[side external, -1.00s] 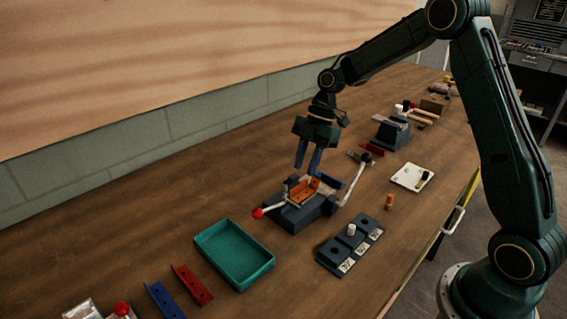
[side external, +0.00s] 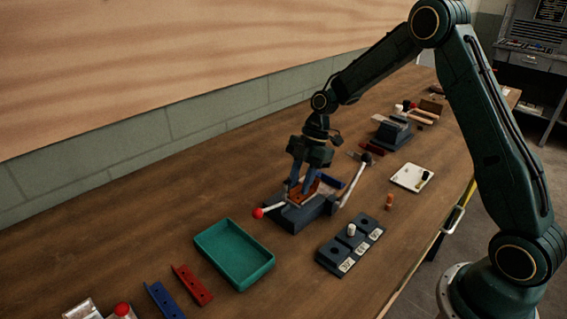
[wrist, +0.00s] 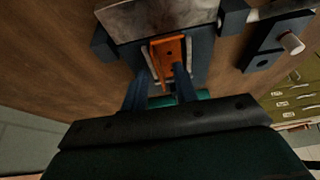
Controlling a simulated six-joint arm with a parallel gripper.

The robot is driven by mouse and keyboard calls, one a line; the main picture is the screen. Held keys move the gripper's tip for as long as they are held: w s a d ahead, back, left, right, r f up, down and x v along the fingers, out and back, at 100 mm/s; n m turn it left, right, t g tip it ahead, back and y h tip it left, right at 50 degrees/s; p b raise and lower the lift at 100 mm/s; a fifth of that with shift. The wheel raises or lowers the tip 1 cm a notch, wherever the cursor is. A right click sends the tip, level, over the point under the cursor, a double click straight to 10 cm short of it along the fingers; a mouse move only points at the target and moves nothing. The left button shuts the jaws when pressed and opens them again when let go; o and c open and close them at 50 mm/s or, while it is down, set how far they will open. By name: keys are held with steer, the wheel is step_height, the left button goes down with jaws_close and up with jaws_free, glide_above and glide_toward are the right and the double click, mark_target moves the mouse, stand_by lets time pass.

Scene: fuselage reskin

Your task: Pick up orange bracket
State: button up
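The orange bracket (side external: 297,198) sits in a dark grey fixture (side external: 318,211) on the bench. In the wrist view the bracket (wrist: 172,58) is an upright orange channel with dark holes, lying in the fixture (wrist: 203,58). My gripper (side external: 303,186) is low over the fixture, pointing down, with its two blue fingers apart. In the wrist view my gripper (wrist: 161,88) has its fingers on either side of the bracket's near end. Contact with the bracket cannot be told. The fingers hide part of the bracket in the side view.
A lever with a red knob (side external: 258,213) sticks out left of the fixture, and a dark-knobbed lever (side external: 366,160) rises at its right. A green tray (side external: 234,254), a labelled block (side external: 349,247) and red (side external: 192,285) and blue (side external: 163,300) brackets lie nearby. Bare bench lies left.

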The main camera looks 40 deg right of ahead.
jaws_close()
steer(key=shift+r, duration=0.15)
step_height(320, 180, up, 20)
stand_by(0.9)
stand_by(0.6)
